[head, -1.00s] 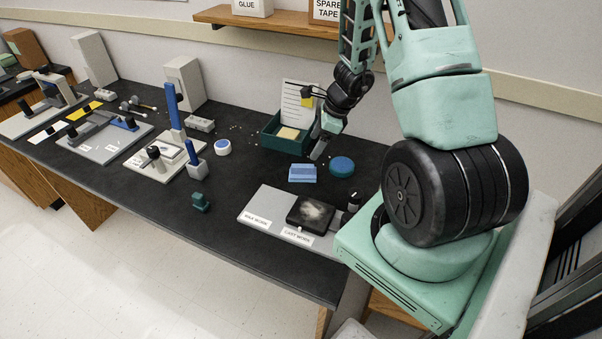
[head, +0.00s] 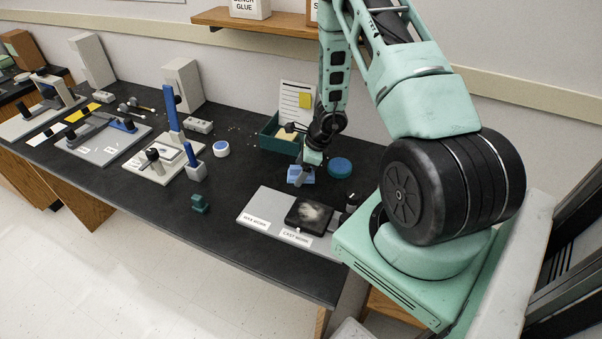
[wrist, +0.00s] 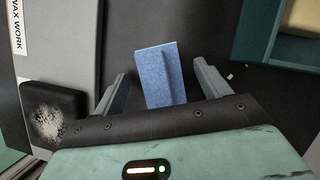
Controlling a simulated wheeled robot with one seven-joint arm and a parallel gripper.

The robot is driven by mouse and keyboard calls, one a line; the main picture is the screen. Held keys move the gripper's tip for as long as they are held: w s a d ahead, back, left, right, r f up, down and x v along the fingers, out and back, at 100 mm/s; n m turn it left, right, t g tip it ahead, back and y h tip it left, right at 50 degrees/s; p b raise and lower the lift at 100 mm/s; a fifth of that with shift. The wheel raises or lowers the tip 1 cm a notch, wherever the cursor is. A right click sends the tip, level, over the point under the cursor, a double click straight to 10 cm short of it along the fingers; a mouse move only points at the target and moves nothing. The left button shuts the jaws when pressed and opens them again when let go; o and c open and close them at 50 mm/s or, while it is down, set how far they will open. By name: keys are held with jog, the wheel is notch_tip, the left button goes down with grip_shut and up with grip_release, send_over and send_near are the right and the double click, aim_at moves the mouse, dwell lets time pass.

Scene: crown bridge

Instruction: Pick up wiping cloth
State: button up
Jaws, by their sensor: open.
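The wiping cloth is a folded blue cloth (wrist: 160,76) lying on the dark bench top. In the head view the cloth (head: 297,177) is partly covered by my gripper (head: 304,175), which is right over it. In the wrist view my gripper (wrist: 163,85) is open, with one grey finger on each side of the cloth. The cloth lies between the fingers, with a gap on both sides. I cannot tell how high the fingertips are above the bench.
A grey board (head: 265,208) with a black pad (head: 309,212) lies in front. A round blue-teal disc (head: 340,167) sits close on the right. A green open box (head: 268,136) stands behind. A white-and-blue round container (head: 222,148) is to the left.

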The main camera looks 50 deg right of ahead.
jog(key=c, duration=1.1)
jog(key=shift+c, duration=0.3)
notch_tip(320, 180, up, 10)
